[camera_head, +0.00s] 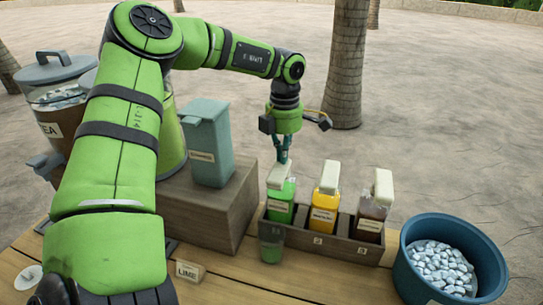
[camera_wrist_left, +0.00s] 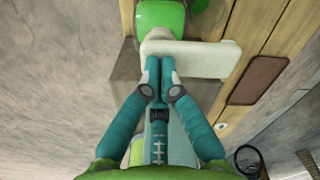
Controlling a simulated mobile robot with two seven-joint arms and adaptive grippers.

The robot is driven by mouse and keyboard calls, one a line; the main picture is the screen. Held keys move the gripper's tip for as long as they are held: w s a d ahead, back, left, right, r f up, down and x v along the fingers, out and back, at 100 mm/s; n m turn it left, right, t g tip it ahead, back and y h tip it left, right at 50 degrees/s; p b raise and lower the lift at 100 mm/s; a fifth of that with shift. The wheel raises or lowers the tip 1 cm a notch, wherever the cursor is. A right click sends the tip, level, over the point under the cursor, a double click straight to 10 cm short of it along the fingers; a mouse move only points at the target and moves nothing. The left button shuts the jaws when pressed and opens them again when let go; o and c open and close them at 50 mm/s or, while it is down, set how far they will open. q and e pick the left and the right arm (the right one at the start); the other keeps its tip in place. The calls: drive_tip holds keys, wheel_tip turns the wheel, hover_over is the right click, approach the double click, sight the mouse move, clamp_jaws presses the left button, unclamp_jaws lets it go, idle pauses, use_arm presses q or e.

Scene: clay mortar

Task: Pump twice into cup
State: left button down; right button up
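A green bottle (camera_head: 281,203) with a white pump head (camera_head: 279,176) stands in the left slot of a wooden holder. A clear green-tinted cup (camera_head: 271,244) stands just in front of that bottle. My left gripper (camera_head: 283,158) points down right above the pump head. In the left wrist view its two fingers (camera_wrist_left: 160,66) are closed together with nothing between them, over the white pump head (camera_wrist_left: 190,60). I cannot tell whether the tips touch it. The cup's contents are unclear. My right gripper is not in view.
A yellow bottle (camera_head: 324,205) and a dark bottle (camera_head: 372,210) stand in the same holder (camera_head: 335,246). A blue tub of ice (camera_head: 405,267) is at the right. A lime sign (camera_head: 189,271) lies in front. A teal container (camera_head: 208,150) stands on a wooden box (camera_head: 197,213).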

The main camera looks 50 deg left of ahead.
use_arm(q)
drive_tip(key=shift+r+p, duration=0.85)
drive_tip(key=shift+r, duration=1)
drive_tip(key=shift+f, duration=0.1)
drive_tip(key=shift+f+b, duration=1.85)
drive_tip(key=shift+f, duration=0.1)
drive_tip(key=shift+r, duration=0.2)
drive_tip(key=shift+r+p, duration=1.25)
drive_tip(key=shift+r, duration=0.65)
